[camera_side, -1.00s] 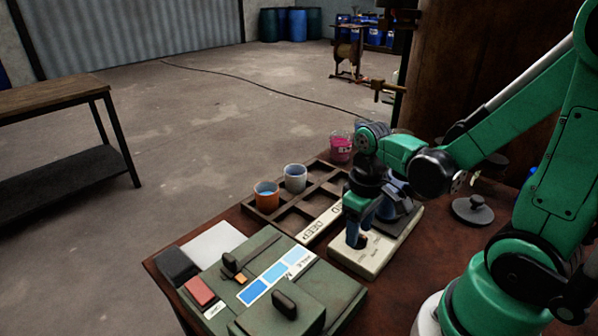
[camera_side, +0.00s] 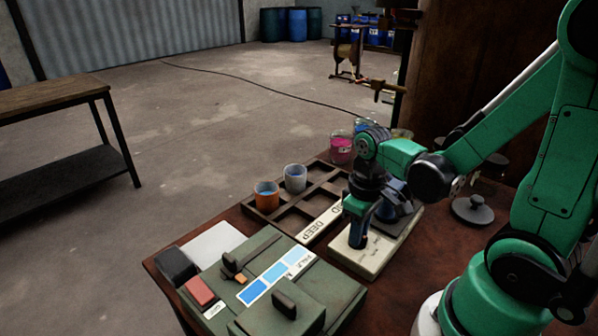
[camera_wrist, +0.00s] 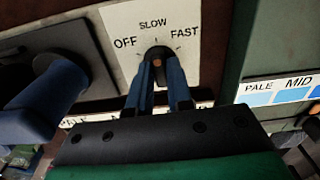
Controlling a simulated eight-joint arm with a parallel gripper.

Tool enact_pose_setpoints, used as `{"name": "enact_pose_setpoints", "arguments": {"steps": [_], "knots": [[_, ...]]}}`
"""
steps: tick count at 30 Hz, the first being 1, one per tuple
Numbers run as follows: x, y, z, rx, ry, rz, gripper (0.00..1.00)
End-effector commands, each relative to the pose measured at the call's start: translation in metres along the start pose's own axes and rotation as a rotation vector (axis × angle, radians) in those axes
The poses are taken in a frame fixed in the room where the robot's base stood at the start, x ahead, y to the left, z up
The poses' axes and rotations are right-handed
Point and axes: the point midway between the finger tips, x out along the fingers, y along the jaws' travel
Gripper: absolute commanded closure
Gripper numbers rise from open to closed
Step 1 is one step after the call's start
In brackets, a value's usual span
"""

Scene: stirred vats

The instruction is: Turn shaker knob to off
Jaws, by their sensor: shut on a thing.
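The shaker's cream panel (camera_side: 372,260) lies on the bench below my gripper, and it shows in the wrist view (camera_wrist: 121,22) with the words OFF, SLOW and FAST. The black shaker knob (camera_wrist: 158,51) stands among these words, OFF to its left, SLOW above and FAST to its right. My gripper (camera_wrist: 159,75) is shut on the knob, with a blue finger on each side. The fingers partly hide it, and I cannot tell which mark it points to. In the side view my gripper (camera_side: 357,243) hides the knob.
A wooden rack (camera_side: 262,226) with an orange cup (camera_side: 266,196) and a grey cup (camera_side: 295,179) stands left of the shaker. A green box (camera_side: 325,297) with blue shade swatches is in front. A pink vessel (camera_side: 341,150) stands behind.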

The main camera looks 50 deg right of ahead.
Motion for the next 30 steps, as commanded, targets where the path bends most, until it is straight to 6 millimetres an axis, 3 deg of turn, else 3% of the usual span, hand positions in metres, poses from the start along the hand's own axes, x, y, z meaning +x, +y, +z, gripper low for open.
{"name": "enact_pose_setpoints", "arguments": {"steps": [8, 30], "knots": [[0.0, -0.0003, -0.0004, -0.145, 0.0, -0.002, 1.0], [0.0, -0.0006, -0.0008, -0.807, 0.003, -0.001, 1.0]]}}
